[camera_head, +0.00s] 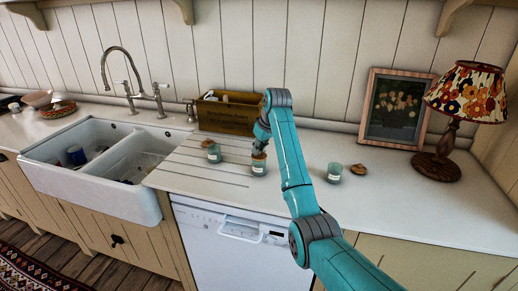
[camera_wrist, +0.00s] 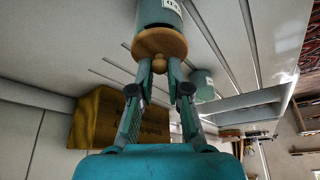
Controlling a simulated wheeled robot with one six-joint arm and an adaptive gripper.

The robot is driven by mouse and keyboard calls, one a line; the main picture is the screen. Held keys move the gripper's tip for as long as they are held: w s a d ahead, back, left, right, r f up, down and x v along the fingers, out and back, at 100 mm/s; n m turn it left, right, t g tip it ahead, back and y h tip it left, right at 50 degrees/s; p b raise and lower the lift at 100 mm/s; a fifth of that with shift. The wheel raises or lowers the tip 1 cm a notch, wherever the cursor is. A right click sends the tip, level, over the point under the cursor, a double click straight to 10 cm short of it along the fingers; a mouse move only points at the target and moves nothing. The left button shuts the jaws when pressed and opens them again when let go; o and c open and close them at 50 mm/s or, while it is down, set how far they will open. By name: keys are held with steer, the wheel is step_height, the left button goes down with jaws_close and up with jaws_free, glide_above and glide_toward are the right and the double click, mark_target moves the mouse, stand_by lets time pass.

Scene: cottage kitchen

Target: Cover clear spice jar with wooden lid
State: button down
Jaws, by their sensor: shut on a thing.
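A clear, teal-tinted spice jar (camera_head: 259,169) with a white label stands upright on the counter below my gripper (camera_head: 260,148). A round wooden lid (camera_head: 259,156) is at its mouth. In the wrist view my gripper (camera_wrist: 160,68) is shut on the knob of the wooden lid (camera_wrist: 160,42), and the lid looks against the end of the jar (camera_wrist: 160,14). Whether it is fully seated I cannot tell. Another similar jar (camera_head: 214,156) stands to the left, with a wooden lid (camera_head: 208,143) at its top. A third jar (camera_head: 335,173) stands at the right, uncovered, beside a wooden lid (camera_head: 359,170) on the counter.
A wooden box (camera_head: 227,116) stands behind the jars near the wall. The white double sink (camera_head: 145,203) is at the left. A lamp (camera_head: 437,166) and a picture frame (camera_head: 420,142) stand at the right. The right front counter is clear.

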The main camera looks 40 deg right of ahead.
steer(key=shift+f, duration=0.6)
stand_by(0.3)
steer(key=c, duration=1.4)
jaws_free()
steer(key=shift+r, duration=0.1)
